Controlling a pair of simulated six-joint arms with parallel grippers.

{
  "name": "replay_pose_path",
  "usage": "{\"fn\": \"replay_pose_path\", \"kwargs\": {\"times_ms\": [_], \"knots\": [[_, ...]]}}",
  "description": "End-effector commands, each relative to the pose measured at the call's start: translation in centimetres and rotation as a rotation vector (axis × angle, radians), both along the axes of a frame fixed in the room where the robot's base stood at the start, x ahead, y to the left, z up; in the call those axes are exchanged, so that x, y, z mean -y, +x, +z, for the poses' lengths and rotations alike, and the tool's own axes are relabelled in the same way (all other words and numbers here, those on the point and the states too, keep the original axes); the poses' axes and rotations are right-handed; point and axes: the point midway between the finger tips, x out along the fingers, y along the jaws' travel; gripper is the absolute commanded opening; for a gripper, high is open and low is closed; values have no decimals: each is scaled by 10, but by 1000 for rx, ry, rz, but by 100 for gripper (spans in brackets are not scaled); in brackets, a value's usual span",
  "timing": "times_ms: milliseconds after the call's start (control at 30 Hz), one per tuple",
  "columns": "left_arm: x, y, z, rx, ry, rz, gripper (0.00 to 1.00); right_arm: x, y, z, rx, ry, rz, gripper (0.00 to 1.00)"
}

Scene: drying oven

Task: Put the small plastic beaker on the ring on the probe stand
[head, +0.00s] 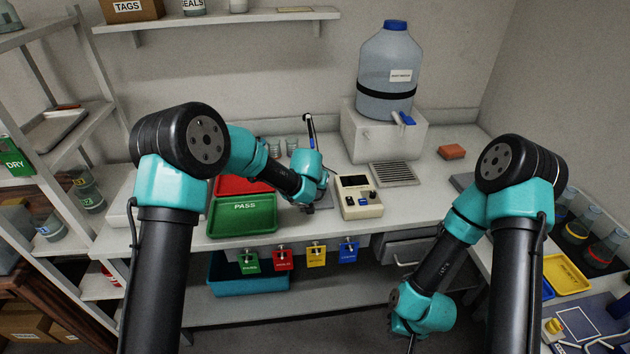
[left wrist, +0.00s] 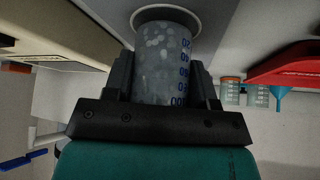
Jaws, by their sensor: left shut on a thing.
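A small clear plastic beaker (left wrist: 163,68) with blue graduation marks shows in the left wrist view, upside down in the picture. My left gripper (left wrist: 165,90) is shut on its sides. A pale ring (left wrist: 138,19) shows around the beaker's base end; I cannot tell whether they touch. In the head view my left gripper (head: 308,207) is low over the bench between the green tray and the cream meter, and the beaker is hidden by it. A probe (head: 310,128) with a dark tip and blue part rises behind my left wrist. My right gripper (head: 411,342) hangs at the bottom edge, fingers unclear.
The green PASS tray (head: 243,228) and a red tray (head: 236,183) are left of my left gripper. The cream meter (head: 357,211) is close on its right. A drain grille (head: 392,174) and a large water bottle (head: 388,75) stand behind. Other beakers (left wrist: 230,90) show in the left wrist view.

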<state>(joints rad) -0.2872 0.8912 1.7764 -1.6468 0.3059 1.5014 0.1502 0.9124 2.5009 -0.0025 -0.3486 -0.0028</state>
Motion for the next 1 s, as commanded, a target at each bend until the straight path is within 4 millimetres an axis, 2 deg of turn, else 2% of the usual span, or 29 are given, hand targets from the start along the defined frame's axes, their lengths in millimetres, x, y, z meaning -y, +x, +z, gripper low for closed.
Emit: {"fn": "replay_pose_path", "kwargs": {"times_ms": [567, 600, 833, 1000], "knots": [[0, 0, -6, 1, 0, 0, 20, 0, 0, 0, 0, 0, 0, 0], [0, 0, -6, 1, 0, 0, 54, 0, 0, 0, 0, 0, 0, 0], [0, 0, -6, 1, 0, 0, 76, 0, 0, 0, 0, 0, 0, 0], [0, 0, -6, 1, 0, 0, 77, 0, 0, 0, 0, 0, 0, 0]]}}
